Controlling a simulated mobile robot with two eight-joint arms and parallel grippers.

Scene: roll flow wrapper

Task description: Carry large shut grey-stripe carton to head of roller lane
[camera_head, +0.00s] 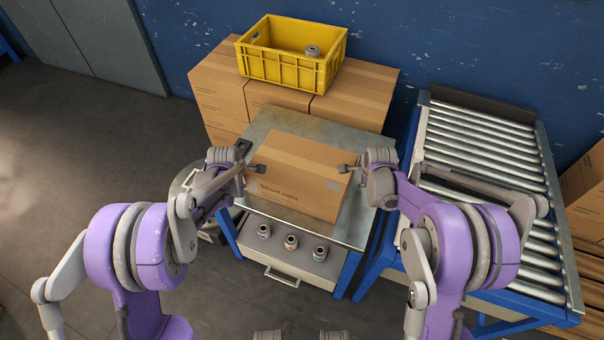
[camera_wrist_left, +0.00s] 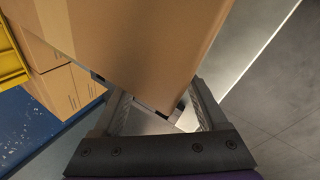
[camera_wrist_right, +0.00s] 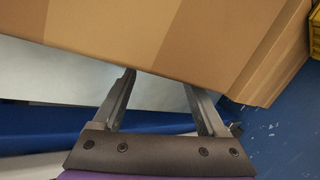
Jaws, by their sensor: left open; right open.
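A large shut brown carton (camera_head: 300,166) stands on a metal-topped table, with dark print on its front side and a darker band across its top. It also fills much of the left wrist view (camera_wrist_left: 150,40) and the right wrist view (camera_wrist_right: 170,35). My left gripper (camera_head: 252,159) is open at the carton's left side. My right gripper (camera_head: 352,166) is open at its right side. Both wrist views show spread fingers close to the carton with nothing gripped; I cannot tell whether they touch it. The roller lane (camera_head: 482,160) stands to the right, partly hidden by my right arm.
The table (camera_head: 353,225) has blue legs and a drawer front; several small cylindrical parts (camera_head: 291,242) sit at its front. Behind it, stacked brown cartons (camera_head: 220,85) carry a yellow crate (camera_head: 285,68) with a part inside. More cartons (camera_head: 585,215) stand right of the rollers. The lane's rollers look empty.

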